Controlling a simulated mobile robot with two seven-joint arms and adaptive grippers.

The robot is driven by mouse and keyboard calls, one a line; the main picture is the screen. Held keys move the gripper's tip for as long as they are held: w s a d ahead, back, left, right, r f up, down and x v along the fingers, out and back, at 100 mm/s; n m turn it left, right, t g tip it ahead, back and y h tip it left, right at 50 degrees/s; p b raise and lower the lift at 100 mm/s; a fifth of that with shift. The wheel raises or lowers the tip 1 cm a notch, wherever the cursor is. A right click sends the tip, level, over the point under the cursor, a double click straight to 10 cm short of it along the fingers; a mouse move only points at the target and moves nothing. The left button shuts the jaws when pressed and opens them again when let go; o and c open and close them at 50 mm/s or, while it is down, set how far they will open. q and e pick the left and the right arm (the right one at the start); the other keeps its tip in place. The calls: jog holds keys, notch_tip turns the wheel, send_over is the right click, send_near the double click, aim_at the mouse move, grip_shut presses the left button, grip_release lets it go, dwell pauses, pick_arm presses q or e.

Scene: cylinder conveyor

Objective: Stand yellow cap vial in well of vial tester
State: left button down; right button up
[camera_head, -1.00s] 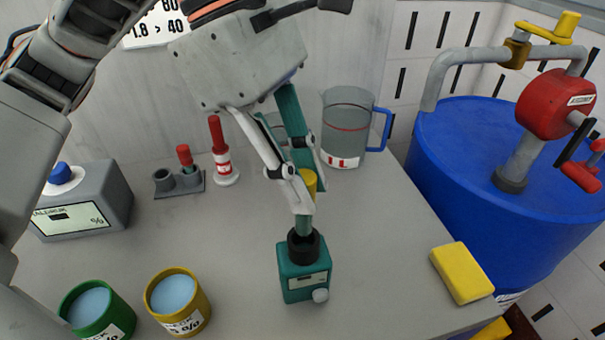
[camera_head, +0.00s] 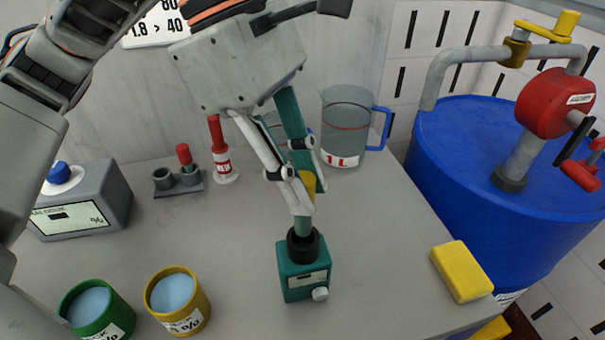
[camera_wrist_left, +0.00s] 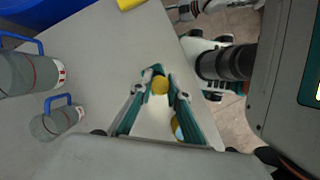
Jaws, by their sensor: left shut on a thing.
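My left gripper (camera_head: 307,200) is shut on the yellow cap vial, its fingers pointing down. The yellow cap (camera_head: 309,183) shows between the fingers, and again in the left wrist view (camera_wrist_left: 160,85). The vial's greenish lower body (camera_head: 303,225) is upright below the fingertips, over the black ring of the teal vial tester (camera_head: 303,280). Its lower end is out of sight at the ring, so I cannot tell how deep it sits. What looks like part of my right gripper (camera_wrist_left: 188,10) shows at the top edge of the left wrist view, its jaws unclear.
A yellow cup (camera_head: 203,312) and a green cup (camera_head: 122,316) stand left of the tester. A yellow block (camera_head: 462,272) lies on the right table edge, before a blue drum (camera_head: 440,190). A beaker (camera_head: 345,120), a red-topped bottle (camera_head: 222,160) and a grey meter (camera_head: 105,190) stand farther back.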

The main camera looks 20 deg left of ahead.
pick_arm(q)
jog(key=shift+f+b, duration=0.8)
jog(key=shift+f, duration=1.25)
pick_arm(e)
jog(key=f, duration=0.1)
jog(key=s+f, duration=0.1)
jog(key=shift+s+f, duration=0.2)
jog(key=shift+f, duration=0.2)
pick_arm(q)
jog(key=shift+f, duration=0.15)
jog(key=c, duration=1.8)
grip_release()
jog(key=shift+c, duration=0.2)
pick_arm(e)
jog(key=shift+s+f+g, duration=0.1)
jog(key=shift+g, duration=0.2)
